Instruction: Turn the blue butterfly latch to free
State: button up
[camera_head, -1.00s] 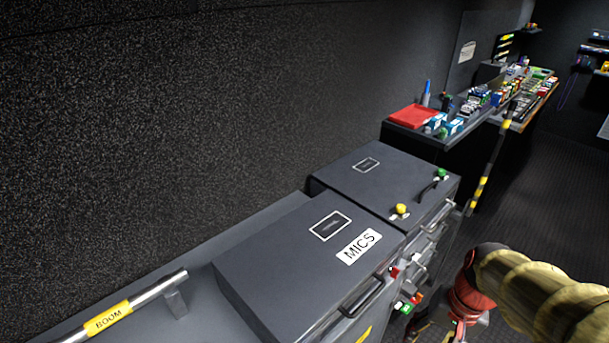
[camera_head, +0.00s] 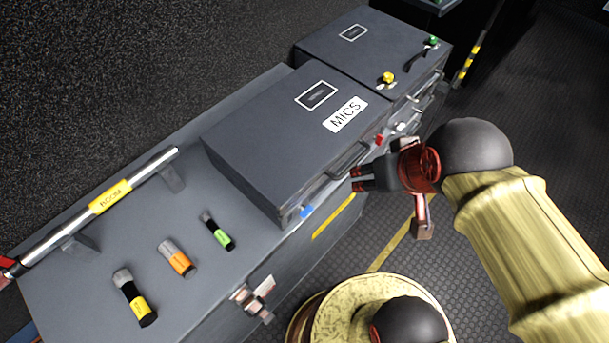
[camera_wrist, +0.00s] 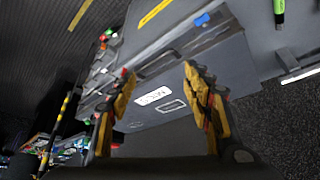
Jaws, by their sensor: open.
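The blue butterfly latch (camera_head: 306,211) is a small blue piece on the front face of the dark grey MICS case (camera_head: 270,130), near its front left corner. It also shows in the wrist view (camera_wrist: 202,20), at the top between and beyond my fingers. Whether it is locked or free is too small to tell. My gripper (camera_head: 356,180) is open and empty in front of the case, to the right of the latch and near the case handle (camera_head: 348,160). In the wrist view my gripper (camera_wrist: 158,72) has its fingers wide apart, with the case's front edge between them.
A red latch (camera_head: 379,140) sits farther right on the case front. A second case (camera_head: 350,45) with yellow and green knobs stands behind. The counter at left holds yellow, orange and green-banded cylinders (camera_head: 218,231) and a BOOM pole (camera_head: 112,195).

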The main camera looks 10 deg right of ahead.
aim_at(304, 212)
jog(key=k+j, duration=0.1)
jog(key=j, duration=0.2)
jog(key=k+j, duration=0.15)
jog(key=j, duration=0.2)
jog(key=k+j, duration=0.1)
jog(key=j, duration=0.2)
jog(key=k+j, duration=0.1)
jog(key=j, duration=0.2)
